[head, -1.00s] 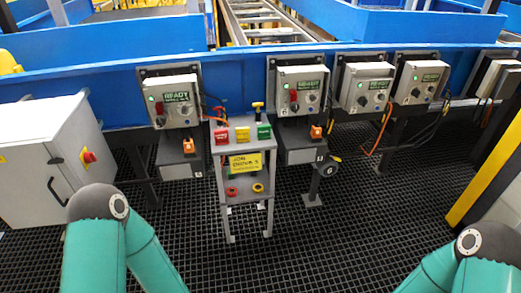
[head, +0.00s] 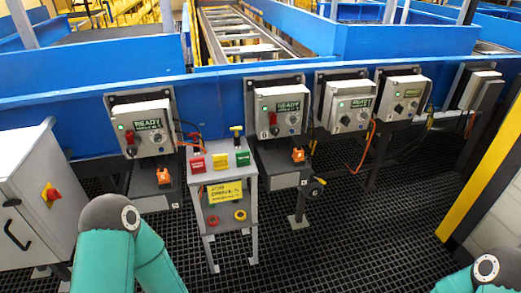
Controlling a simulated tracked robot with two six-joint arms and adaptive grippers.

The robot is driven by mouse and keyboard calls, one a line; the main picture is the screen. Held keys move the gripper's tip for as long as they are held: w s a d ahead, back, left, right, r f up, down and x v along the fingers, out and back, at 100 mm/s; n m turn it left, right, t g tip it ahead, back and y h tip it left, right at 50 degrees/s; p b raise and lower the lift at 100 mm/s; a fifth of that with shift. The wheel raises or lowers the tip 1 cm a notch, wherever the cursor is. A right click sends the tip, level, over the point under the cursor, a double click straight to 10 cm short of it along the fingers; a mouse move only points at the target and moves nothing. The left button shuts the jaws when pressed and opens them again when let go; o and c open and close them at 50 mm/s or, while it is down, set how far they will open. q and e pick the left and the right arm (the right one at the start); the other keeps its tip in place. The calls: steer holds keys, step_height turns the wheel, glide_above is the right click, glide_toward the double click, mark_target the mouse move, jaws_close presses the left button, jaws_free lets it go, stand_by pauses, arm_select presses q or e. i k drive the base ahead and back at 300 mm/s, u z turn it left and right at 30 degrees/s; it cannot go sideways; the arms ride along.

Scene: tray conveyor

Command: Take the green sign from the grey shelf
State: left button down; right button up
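The grey shelf (head: 252,203) is a small stand in front of the blue conveyor frame, near the middle of the head view. The green sign (head: 243,159) sits at the right end of its top, beside a yellow sign (head: 220,163) and a red sign (head: 197,164). Only the upper parts of my arms show, at the lower left and lower right corners. Neither gripper is in view.
Grey control boxes with green READY labels (head: 148,123) hang along the blue frame (head: 60,103). A white cabinet (head: 25,215) with a red knob stands at left. A yellow post (head: 482,175) stands at right. The dark grid floor before the shelf is clear.

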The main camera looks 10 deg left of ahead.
mark_target(243, 158)
steer(key=u, duration=0.1)
steer(key=i, duration=1.05)
steer(key=u, duration=0.9)
steer(key=i, duration=0.35)
steer(key=u, duration=0.2)
steer(key=k, duration=0.9)
steer(key=u, duration=0.15)
steer(key=i, duration=0.95)
steer(key=z, duration=0.05)
